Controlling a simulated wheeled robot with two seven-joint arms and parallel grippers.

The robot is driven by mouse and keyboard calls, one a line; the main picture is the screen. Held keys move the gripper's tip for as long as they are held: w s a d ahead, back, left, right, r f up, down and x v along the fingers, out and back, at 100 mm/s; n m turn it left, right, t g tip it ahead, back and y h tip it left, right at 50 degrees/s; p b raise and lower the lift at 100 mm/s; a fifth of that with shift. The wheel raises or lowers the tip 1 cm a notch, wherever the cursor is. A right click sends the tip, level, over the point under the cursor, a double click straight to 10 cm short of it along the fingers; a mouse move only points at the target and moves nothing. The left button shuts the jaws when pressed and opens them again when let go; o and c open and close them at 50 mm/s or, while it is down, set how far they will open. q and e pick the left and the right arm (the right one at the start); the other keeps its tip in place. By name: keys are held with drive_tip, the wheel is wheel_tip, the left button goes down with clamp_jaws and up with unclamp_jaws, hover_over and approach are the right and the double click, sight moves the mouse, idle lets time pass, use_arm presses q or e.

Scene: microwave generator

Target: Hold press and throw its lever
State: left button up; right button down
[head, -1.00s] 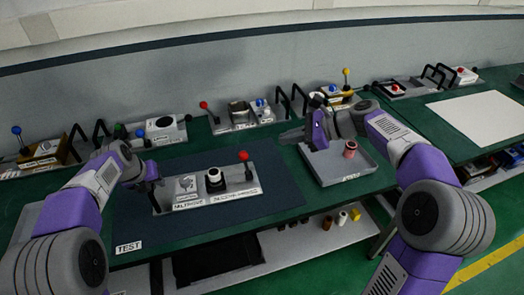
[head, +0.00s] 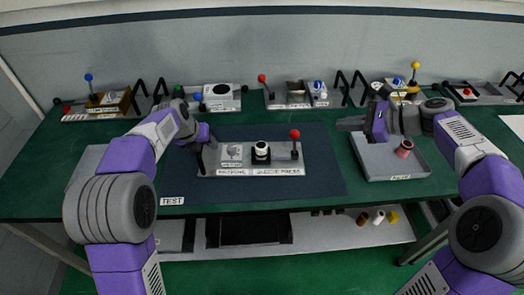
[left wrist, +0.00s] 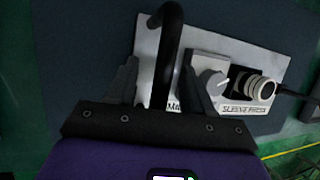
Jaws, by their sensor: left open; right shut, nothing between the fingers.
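The press unit is a light grey plate (head: 282,160) on the dark blue mat, with a dial box (head: 232,153) and a black-and-white cylinder (head: 261,152). Its lever stands upright at the right end with a red knob (head: 295,134). My left gripper (head: 204,160) is at the plate's left end. In the left wrist view its open fingers (left wrist: 160,88) stand either side of a black bar handle (left wrist: 172,42); whether they touch it I cannot tell. The dial (left wrist: 210,80) and cylinder (left wrist: 262,90) lie right of it. My right gripper (head: 350,124) is shut and empty above the grey tray's left side.
The grey tray (head: 385,172) holds a reddish spool (head: 404,149). Several other lever and button units line the back of the green table, including one with a blue knob (head: 88,77) and one with a red knob (head: 262,78). The mat in front of the press is clear.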

use_arm(q)
drive_tip(key=v, duration=1.2)
